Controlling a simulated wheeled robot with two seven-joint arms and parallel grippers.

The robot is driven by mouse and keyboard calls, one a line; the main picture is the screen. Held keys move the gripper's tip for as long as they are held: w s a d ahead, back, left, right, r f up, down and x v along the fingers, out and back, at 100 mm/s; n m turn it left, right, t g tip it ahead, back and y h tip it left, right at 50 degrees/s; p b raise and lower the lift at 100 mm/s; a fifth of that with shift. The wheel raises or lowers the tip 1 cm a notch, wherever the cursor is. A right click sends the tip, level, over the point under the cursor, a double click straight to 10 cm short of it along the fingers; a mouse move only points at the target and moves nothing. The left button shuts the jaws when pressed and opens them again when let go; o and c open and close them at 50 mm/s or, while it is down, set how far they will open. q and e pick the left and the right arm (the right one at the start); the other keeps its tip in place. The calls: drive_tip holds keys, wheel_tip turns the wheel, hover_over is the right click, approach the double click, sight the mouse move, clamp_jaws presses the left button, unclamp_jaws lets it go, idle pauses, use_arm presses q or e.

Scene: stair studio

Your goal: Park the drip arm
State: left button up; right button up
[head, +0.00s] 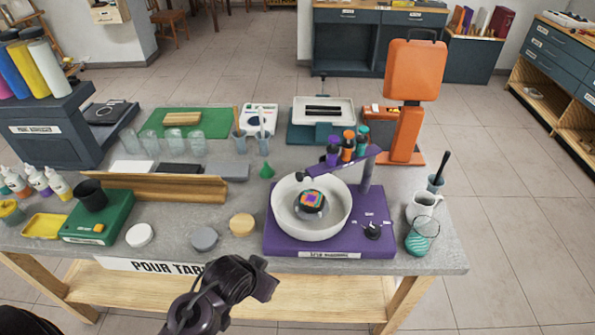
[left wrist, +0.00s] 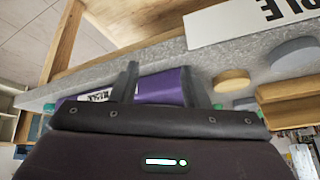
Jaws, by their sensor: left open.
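The purple drip arm (head: 340,161) reaches left from an upright post (head: 365,178) on the purple spin machine (head: 283,240). It carries purple, orange and teal bottles and extends over the white bowl (head: 283,225), in which a small multicoloured piece (head: 310,200) sits on a round support. My left gripper (head: 270,281) is in front of the table edge, below and left of the machine, apart from the drip arm. In the left wrist view the left gripper (left wrist: 160,85) is open and empty, with part of the purple machine (left wrist: 163,87) visible between its fingers.
An orange stand (head: 405,110) rises behind the machine. Round pucks (head: 241,224), a green scale (head: 100,220) and a wooden trough (head: 150,187) lie left.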

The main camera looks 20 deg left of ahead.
use_arm(q)
wheel_tip(320, 180, up, 4)
drive_tip(key=w+t, duration=0.2)
drive_tip(key=m+t+h, duration=0.5)
drive_tip(key=t+h, duration=0.1)
drive_tip(key=h, duration=0.5)
approach(297, 177)
drive_tip(key=x, duration=0.4)
drive_tip(key=p+x, duration=0.2)
drive_tip(key=x, duration=0.4)
drive_tip(key=shift+a, duration=0.1)
drive_tip(key=shift+w+d, duration=0.3)
drive_tip(key=shift+c, duration=0.2)
clamp_jaws()
